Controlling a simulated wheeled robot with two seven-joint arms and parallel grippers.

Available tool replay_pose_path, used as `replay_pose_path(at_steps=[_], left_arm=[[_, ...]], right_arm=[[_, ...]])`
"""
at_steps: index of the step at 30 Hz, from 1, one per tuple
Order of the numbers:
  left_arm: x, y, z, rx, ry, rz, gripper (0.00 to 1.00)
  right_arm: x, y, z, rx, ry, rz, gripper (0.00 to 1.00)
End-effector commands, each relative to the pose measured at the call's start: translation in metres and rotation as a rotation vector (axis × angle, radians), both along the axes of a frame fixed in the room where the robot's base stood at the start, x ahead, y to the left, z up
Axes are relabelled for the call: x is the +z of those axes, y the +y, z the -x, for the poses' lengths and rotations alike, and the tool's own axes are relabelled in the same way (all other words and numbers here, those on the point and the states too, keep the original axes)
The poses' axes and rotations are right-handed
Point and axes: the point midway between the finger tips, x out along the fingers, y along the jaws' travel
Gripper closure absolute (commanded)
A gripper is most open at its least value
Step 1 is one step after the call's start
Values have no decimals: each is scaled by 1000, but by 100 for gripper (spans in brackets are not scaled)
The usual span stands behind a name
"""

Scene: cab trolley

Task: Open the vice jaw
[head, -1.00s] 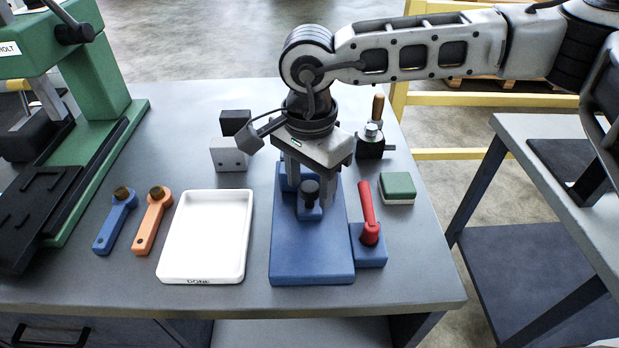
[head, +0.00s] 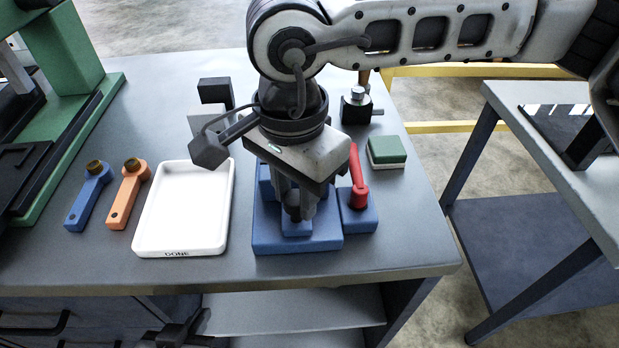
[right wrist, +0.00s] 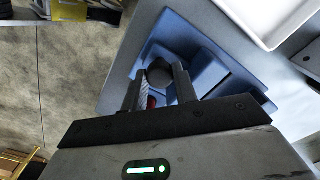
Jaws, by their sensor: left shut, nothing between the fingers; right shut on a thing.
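The blue vice (head: 270,240) stands on the bench, right of the white tray. Its movable jaw block (head: 297,229) sits close to the near edge of the base and carries a dark round knob (head: 292,213). My right gripper (head: 294,205) points down over the vice, shut on the knob; in the right wrist view the knob (right wrist: 160,74) shows between the fingers. A red lever (head: 357,180) rises from a blue block at the vice's right side. My arm hides the back of the vice. My left gripper (head: 178,335) is shut and empty, low in front of the bench.
The white tray (head: 185,245) marked DONE stands left of the vice. A blue and an orange tool (head: 125,197) lie further left by a green machine (head: 75,65). A green-topped block (head: 387,150) and a dark fixture (head: 356,106) stand at the right.

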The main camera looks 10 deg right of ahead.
Motion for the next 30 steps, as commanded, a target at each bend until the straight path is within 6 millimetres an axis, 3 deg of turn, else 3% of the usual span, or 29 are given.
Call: replay_pose_path(at_steps=[5, 6, 8, 20, 23, 30], left_arm=[[1, 0, 1, 0, 2, 0, 100], [1, 0, 1, 0, 2, 0, 100], [1, 0, 1, 0, 2, 0, 100], [-2, 0, 1, 1, 5, -1, 100], [-4, 0, 1, 1, 6, 0, 100], [-6, 0, 1, 2, 5, 4, 100]], right_arm=[[1, -1, -1, 0, -3, 2, 100], [1, -1, -1, 0, -3, 1, 60], [1, -1, -1, -2, -3, 1, 50], [10, -1, -2, -4, -5, -2, 50], [26, -1, -2, -3, -7, -2, 50], [84, -1, -1, -2, -7, -3, 50]])
